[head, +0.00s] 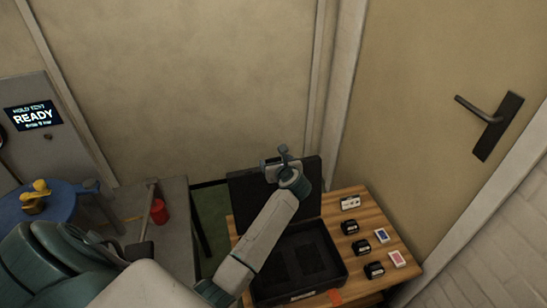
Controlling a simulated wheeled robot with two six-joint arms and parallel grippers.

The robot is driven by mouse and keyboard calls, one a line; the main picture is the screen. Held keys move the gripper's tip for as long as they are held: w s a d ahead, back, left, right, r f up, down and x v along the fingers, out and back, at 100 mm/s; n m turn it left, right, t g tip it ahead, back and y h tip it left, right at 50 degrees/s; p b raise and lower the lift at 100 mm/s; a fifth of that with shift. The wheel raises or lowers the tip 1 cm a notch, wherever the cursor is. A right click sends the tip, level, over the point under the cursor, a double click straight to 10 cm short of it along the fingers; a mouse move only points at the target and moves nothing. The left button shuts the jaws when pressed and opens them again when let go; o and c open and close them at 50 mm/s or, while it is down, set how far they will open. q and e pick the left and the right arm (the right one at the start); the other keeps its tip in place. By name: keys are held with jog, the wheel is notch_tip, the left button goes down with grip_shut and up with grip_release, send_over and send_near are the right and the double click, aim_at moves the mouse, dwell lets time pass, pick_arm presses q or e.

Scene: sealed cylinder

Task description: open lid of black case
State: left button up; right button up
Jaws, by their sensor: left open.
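The black case (335,271) sits on a wooden table at the lower right, with its dark tray-like inside showing. Its lid (247,193) stands raised at the back edge of the case, apart from the base's opening. My left gripper (281,157) is open at the upper part of the lid, in front of it in the picture. I cannot tell whether the fingers touch the lid. My left arm covers part of the lid and the case's left side. My right gripper is not in view.
Several small black items, such as one at the table's right (374,270), and cards (397,258) lie on the wooden table (372,216). A door with a black handle (487,120) is at right. A red cup (159,211) and blue round table (62,207) are at left.

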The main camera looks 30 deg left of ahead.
aim_at(274, 158)
pick_arm(q)
jog(key=x, duration=0.3)
jog(key=shift+w+a, duration=0.1)
jog(key=shift+a, duration=0.05)
jog(key=shift+w+a+f, duration=0.1)
jog(key=shift+w+a, duration=0.05)
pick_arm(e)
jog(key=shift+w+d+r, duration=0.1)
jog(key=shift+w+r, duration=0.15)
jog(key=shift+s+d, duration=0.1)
